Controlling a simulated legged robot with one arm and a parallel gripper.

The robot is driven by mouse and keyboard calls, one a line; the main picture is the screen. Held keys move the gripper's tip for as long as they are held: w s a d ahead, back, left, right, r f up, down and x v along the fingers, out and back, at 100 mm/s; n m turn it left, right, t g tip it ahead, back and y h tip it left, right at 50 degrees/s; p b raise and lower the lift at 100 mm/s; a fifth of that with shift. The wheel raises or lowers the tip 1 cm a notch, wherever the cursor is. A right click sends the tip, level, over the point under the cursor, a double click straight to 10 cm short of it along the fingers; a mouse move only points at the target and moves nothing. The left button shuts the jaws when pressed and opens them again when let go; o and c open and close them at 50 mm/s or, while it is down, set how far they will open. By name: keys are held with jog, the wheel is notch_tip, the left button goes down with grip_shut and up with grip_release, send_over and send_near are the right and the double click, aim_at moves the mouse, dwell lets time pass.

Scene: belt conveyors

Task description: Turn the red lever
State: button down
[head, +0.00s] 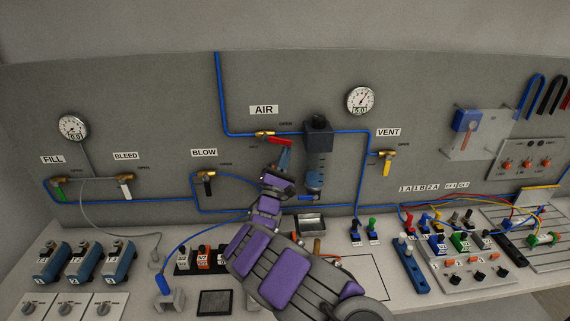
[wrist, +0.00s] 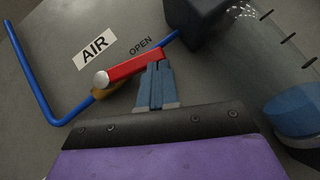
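The red lever (wrist: 135,66) sits on a brass valve (head: 265,133) in the blue pipe beside the AIR label (head: 264,110). In the wrist view it lies at a small angle to the pipe, its free end pointing toward the OPEN mark. My gripper (wrist: 157,68) comes from below, and it also shows in the head view (head: 281,158). Its blue fingers are close together, with the tips at the lower edge of the lever near its free end. I cannot tell whether any of the lever is between them.
A dark filter unit (head: 319,150) stands just right of the lever. A gauge (head: 361,100) and the yellow VENT lever (head: 387,167) are further right. The BLOW valve (head: 208,178) is at lower left. Below is a bench crowded with switches, connectors and cables.

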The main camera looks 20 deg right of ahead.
jog(key=shift+d+r+b, duration=0.35)
jog(key=shift+d+r, duration=0.15)
jog(key=shift+r, duration=0.2)
dwell(0.4)
